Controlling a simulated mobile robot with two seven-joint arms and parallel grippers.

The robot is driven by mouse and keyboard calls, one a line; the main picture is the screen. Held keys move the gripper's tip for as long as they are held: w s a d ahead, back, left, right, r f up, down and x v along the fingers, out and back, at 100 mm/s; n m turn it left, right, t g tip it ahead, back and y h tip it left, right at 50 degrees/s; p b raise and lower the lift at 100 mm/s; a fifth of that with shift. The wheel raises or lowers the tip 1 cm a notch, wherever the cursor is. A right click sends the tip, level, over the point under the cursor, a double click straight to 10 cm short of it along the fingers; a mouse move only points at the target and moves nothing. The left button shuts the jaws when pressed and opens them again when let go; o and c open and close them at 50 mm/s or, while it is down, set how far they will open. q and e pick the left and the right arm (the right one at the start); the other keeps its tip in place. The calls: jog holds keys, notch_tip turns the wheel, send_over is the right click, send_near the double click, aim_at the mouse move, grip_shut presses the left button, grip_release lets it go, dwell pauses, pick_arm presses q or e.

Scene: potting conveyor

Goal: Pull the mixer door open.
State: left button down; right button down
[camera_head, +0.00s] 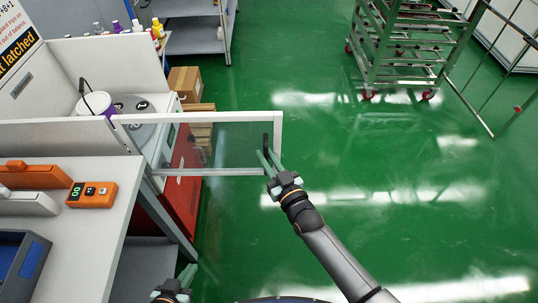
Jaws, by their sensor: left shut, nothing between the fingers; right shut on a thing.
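The mixer (140,139) stands at the left behind white panels. Its door (278,125), a clear pane in a white frame, juts out to the right over the green floor, standing open from the cabinet. A black handle (266,141) is on the door's far right end. My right gripper (268,160) is shut on this handle, its arm reaching up from the lower right. My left gripper (187,274) is shut and empty at the bottom edge, below the bench and apart from the door; its arm is mostly out of view.
A grey bench (95,235) at the left holds an orange device with a display (91,194) and a blue bin (22,262). Cardboard boxes (186,82) stand behind the door. A wheeled rack (400,45) is at the back right. The floor to the right is clear.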

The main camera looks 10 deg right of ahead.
jog(key=shift+a, duration=0.2)
jog(key=c, duration=0.8)
grip_release()
jog(key=shift+c, duration=0.2)
jog(key=shift+d, duration=0.1)
jog(key=v, duration=1.2)
jog(key=shift+s, duration=0.25)
jog(key=s+d+f+m+g+h, duration=0.1)
jog(key=s+d+f+g+h, duration=0.1)
jog(key=s+f, duration=0.4)
jog(key=s+d+f+m+g+h, duration=0.1)
jog(key=s+d+f+g+h, duration=0.1)
jog(key=s+d+f+g, duration=0.3)
jog(key=shift+s+d+f+g, duration=0.25)
jog(key=shift+s+f+g, duration=0.15)
jog(key=shift+s, duration=0.25)
